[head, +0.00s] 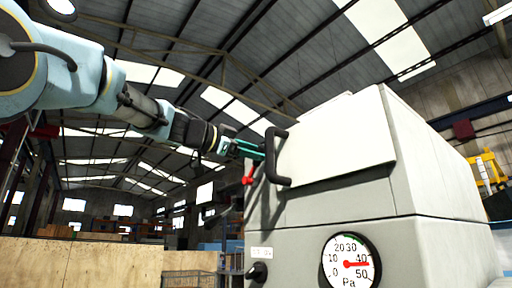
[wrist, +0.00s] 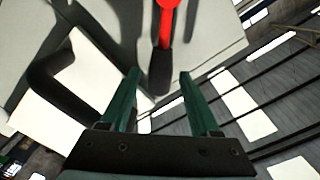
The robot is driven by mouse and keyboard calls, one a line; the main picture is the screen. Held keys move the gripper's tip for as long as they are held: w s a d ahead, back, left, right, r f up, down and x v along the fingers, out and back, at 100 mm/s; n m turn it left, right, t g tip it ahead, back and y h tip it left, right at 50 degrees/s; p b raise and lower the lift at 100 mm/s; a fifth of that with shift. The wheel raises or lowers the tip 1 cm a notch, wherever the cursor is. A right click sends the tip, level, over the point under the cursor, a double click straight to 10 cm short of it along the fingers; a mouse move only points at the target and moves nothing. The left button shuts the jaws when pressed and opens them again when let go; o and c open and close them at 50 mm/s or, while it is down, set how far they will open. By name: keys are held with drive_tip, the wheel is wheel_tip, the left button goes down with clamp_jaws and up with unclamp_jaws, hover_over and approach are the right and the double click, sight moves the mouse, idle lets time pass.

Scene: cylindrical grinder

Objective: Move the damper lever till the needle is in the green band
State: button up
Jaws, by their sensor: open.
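The damper lever (head: 248,180) is red and shows at the left edge of the grey machine, just below my gripper (head: 248,149). In the wrist view the red lever (wrist: 167,25) comes down from the top and ends in a black grip (wrist: 160,72). My gripper (wrist: 158,73) is open, with its green fingers to either side of the grip in the picture; I see no contact, and depth is unclear. The round gauge (head: 338,272) is marked 0 to 50 Pa. Its red needle points right, a little past 40.
A black bar handle (head: 281,180) stands out from the grey machine (head: 340,205) close to my gripper; it also shows in the wrist view (wrist: 45,85). A black knob (head: 258,271) sits low on the front. Wooden panels (head: 90,262) stand at the lower left.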

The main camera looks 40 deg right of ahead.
drive_tip(key=shift+d, duration=0.15)
drive_tip(key=shift+c, duration=0.3)
clamp_jaws()
idle(1.1)
